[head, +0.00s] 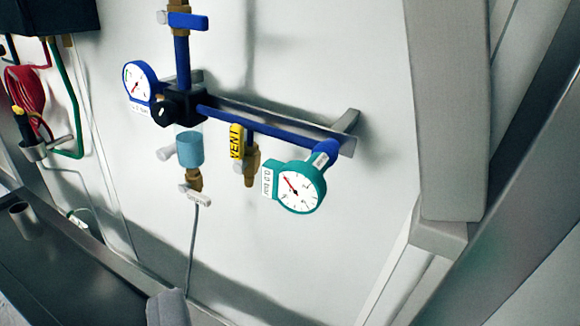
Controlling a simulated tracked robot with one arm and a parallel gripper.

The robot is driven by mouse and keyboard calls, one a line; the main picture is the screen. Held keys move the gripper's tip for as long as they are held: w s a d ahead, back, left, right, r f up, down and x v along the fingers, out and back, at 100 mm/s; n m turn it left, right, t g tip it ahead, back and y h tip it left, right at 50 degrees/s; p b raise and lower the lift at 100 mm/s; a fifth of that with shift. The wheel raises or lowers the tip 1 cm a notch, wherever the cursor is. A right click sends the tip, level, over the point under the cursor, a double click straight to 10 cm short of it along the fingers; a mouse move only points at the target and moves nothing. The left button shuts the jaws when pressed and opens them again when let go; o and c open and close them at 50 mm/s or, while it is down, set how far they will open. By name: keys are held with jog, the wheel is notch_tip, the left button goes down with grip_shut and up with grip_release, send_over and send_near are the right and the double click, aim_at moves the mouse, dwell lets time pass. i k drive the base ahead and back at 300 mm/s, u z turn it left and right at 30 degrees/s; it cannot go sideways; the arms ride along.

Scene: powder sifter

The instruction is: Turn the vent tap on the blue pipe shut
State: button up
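The vent tap (250,166) is a small brass fitting that hangs under the blue pipe (262,128), near the middle of the head view. A yellow piece marked VENT (236,141) stands upright at its left side, roughly in line with the brass body. It looks like the tap's lever, but I cannot be sure. The blue pipe runs from a black block on the left down to a teal gauge on the right. My gripper is not to be made out in this view, and nothing touches the tap.
The teal gauge (299,188) sits close right of the tap. A filter bowl (190,149), a blue-rimmed gauge (137,83) and a blue-handled valve (188,21) are on the left. A grey post (448,110) stands at right. The wall below the tap is clear.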

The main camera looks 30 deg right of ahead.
aim_at(237, 132)
jog(key=u, duration=0.6)
jog(key=i, duration=0.55)
jog(key=z, duration=1.65)
